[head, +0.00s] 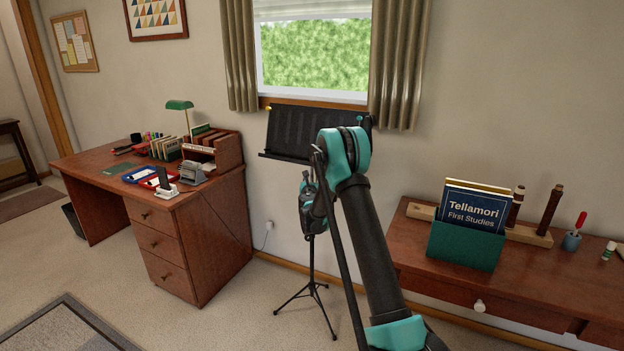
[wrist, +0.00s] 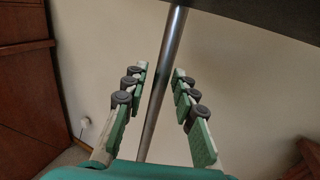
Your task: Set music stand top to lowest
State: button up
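The music stand's black top (head: 290,132) is tilted back in front of the window, with a ledge along its lower edge. Its tripod legs (head: 313,292) rest on the carpet. My gripper (head: 308,205) is below the top, at the stand's upright. In the wrist view, the silver shaft (wrist: 166,70) runs up between the fingers of my gripper (wrist: 160,70) to the dark underside of the top (wrist: 250,12). The fingers are open, with gaps on both sides of the shaft. My arm hides the right part of the top, and my gripper hides part of the upright.
A wooden desk (head: 150,265) with drawers stands left. The wall and window (head: 313,55) are behind the stand. Carpet (head: 215,325) is clear between desk and stand.

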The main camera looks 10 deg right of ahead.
grip_shut()
notch_tip(320, 180, down, 16)
jog(key=shift+f, duration=0.15)
dwell(0.5)
jog(key=shift+s, duration=0.1)
jog(key=shift+o, duration=0.4)
grip_release()
jog(key=shift+f, duration=0.1)
jog(key=shift+o, duration=1)
